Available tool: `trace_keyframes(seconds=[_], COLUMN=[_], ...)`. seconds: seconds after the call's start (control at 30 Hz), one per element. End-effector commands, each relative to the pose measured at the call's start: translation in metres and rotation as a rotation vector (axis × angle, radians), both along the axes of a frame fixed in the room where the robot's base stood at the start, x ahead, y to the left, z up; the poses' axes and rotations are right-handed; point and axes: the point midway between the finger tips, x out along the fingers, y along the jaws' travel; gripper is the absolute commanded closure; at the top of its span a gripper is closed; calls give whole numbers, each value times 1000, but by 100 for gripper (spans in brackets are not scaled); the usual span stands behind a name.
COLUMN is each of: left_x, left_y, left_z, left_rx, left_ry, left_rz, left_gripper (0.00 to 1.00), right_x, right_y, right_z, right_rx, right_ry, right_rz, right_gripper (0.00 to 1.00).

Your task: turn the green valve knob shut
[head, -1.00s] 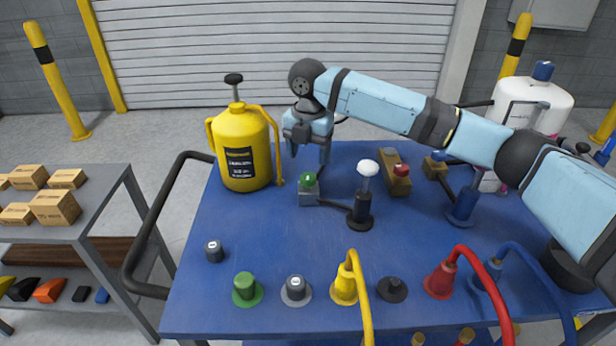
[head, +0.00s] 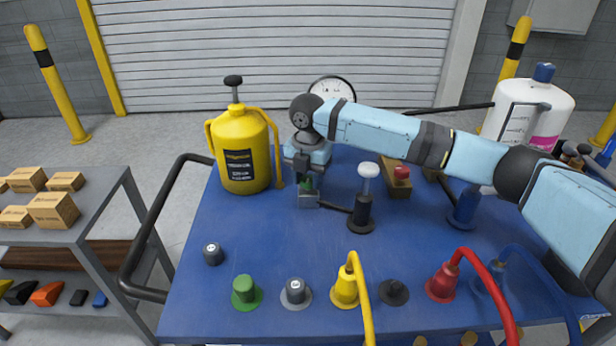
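The green valve knob (head: 308,184) sits on a small grey block (head: 307,201) near the back middle of the blue table, with a dark pipe running right from it. My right gripper (head: 307,181) points down over the knob, its fingers at the knob's height. They hide most of the knob, and I cannot tell whether they are shut on it or only around it. My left gripper is not in view.
A yellow canister (head: 243,150) stands just left of my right gripper. A white-topped black plunger (head: 363,200) stands close on the right. A green cap (head: 246,292) and several fittings line the blue table's (head: 270,240) front edge.

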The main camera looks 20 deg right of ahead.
Motion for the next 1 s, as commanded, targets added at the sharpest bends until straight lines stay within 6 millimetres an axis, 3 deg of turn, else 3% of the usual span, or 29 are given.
trace_keyframes(seconds=[0.37,0.63,1.0], left_x=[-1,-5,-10], left_y=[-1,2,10], left_z=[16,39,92], left_rx=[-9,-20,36], left_ry=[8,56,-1], left_rz=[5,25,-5], left_gripper=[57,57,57], right_x=[0,-1,0], right_y=[0,1,1], right_z=[5,10,9], right_rx=[1,0,0], right_ry=[2,5,5], right_rz=[-55,-237,-586], right_gripper=[84,84,84])
